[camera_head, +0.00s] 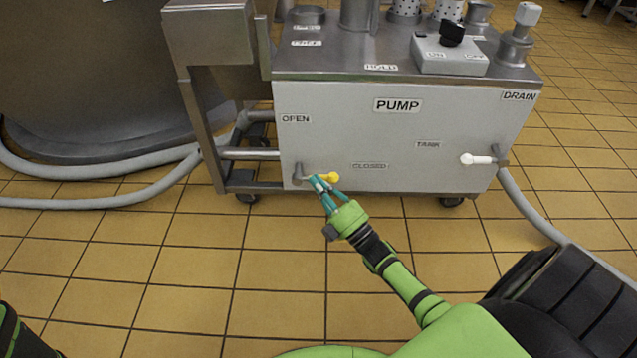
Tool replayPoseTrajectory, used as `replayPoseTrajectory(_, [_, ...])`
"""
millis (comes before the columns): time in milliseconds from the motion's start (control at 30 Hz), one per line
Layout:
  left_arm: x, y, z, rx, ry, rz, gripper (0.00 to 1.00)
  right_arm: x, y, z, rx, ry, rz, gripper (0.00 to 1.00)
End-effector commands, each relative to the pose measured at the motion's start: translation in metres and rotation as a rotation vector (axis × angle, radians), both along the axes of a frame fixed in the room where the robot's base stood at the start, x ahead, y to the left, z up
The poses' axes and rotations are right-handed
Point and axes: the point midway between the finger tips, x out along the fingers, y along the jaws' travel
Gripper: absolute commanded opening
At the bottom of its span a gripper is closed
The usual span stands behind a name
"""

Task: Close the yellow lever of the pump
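The pump (400,130) is a grey steel box on wheels with a PUMP label on its front. Its yellow lever (330,177) is at the lower left of the front, between the OPEN and CLOSED labels. The lever lies about level, its yellow end pointing right, with the CLOSED label above and to the right of it. My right gripper (319,181) has its teal fingertips at the lever's shaft, just left of the yellow end. The fingertips overlap the lever in this view, so I cannot tell whether they grip it. My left gripper is out of view.
A white lever (478,160) sits near the TANK label at right. A control box with a black knob (452,33) is on top. Grey hoses (90,203) run along the floor at left, another (530,215) at right. The tiled floor in front is mostly clear.

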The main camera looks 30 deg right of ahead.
Motion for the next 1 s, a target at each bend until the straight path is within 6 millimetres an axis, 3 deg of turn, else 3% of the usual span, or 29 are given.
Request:
replayPoseTrajectory(533, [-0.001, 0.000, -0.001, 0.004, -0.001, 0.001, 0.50, 0.000, -0.001, -0.001, -0.002, 0.016, -0.005, 0.00])
replayPoseTrajectory(667, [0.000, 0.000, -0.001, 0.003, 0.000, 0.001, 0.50, -0.001, -0.001, 0.014, -0.003, 0.009, -0.003, 0.00])
replayPoseTrajectory(1000, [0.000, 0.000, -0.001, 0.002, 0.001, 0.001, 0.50, -0.001, 0.000, 0.075, -0.003, 0.000, -0.001, 0.00])
